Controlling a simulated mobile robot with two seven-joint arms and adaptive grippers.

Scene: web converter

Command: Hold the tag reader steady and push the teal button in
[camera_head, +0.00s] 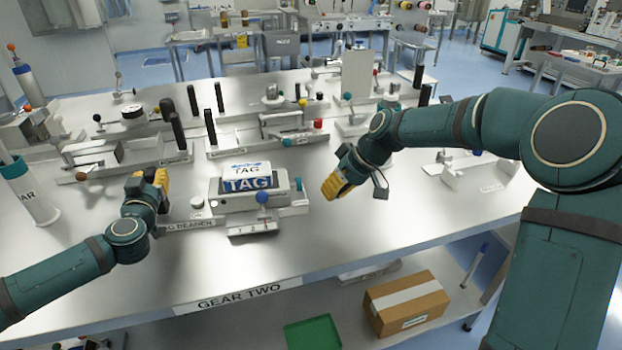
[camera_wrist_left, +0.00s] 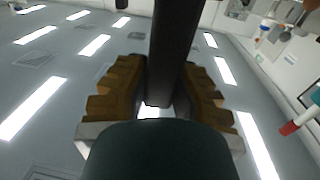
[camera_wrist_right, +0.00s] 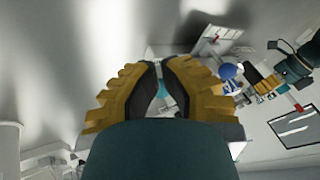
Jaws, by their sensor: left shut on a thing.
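The tag reader (camera_head: 229,200) is a pale box with a blue and white TAG label on top, on the bench's near part. The small teal button (camera_head: 299,184) is at its right end. My left gripper (camera_head: 160,190) is left of the reader, its yellow fingers shut on a black post handle, which shows between them in the left wrist view (camera_wrist_left: 172,50). My right gripper (camera_head: 331,188) is right of the teal button, apart from it, with its fingertips together in the right wrist view (camera_wrist_right: 160,64). A bit of teal shows between those fingers.
A blue-knobbed lever (camera_head: 262,198) stands at the reader's front, above a numbered plate (camera_head: 252,229). Fixtures with upright black handles (camera_head: 211,128) stand behind the reader. A white cylinder (camera_head: 28,195) stands at the left. The bench front (camera_head: 350,245) is clear.

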